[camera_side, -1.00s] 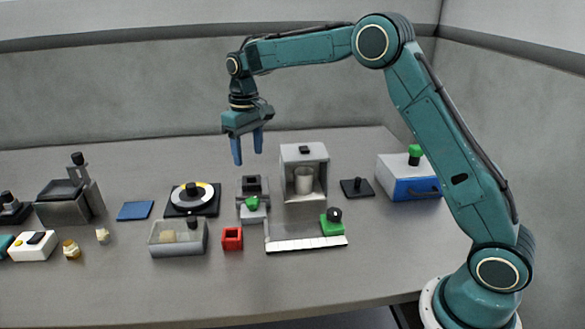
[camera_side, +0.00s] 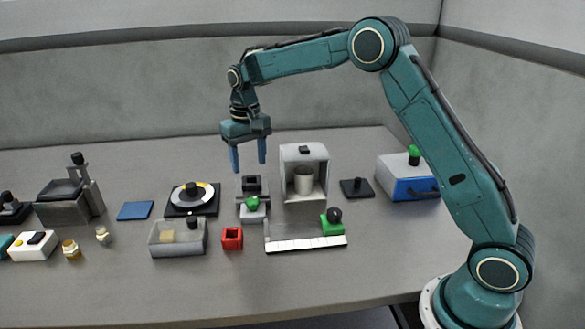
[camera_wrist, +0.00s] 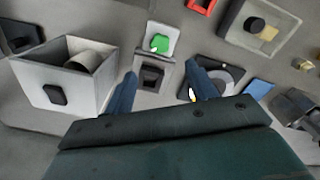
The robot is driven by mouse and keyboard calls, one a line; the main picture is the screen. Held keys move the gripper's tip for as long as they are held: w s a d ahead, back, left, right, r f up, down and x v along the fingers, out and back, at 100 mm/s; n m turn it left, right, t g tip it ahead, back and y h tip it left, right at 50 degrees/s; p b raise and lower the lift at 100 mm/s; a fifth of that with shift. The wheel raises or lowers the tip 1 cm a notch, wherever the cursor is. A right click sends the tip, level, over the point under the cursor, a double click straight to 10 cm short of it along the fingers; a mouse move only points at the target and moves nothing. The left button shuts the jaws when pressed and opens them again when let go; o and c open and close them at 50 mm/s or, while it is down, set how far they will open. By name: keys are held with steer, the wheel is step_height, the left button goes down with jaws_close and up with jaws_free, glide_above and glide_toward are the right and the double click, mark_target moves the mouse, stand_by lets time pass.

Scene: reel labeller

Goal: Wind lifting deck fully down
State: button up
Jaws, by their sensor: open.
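My gripper (camera_side: 248,163) is open and empty, pointing down in the air above a small grey unit with a dark block (camera_side: 251,184) and a green knob (camera_side: 252,202). In the wrist view my gripper (camera_wrist: 160,74) has its fingers on either side of the dark block, with the green knob (camera_wrist: 159,43) beyond. At the far left of the side view stands a grey stand with a dark top plate (camera_side: 62,190) and an upright post with a black knob (camera_side: 77,158). I cannot tell for sure which unit is the lifting deck.
A grey open-fronted housing with a cylinder (camera_side: 303,181) stands close on the right. A black base with a round disc (camera_side: 205,190) lies left. A red block (camera_side: 232,238) and a clear-walled bin (camera_side: 179,250) are in front.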

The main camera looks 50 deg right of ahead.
mark_target(252, 200)
step_height(252, 200, down, 11)
steer(key=shift+f, duration=0.15)
stand_by(0.4)
steer(key=c, duration=1)
steer(key=shift+n, duration=0.5)
steer(key=n, duration=0.3)
steer(key=shift+n, duration=1.9)
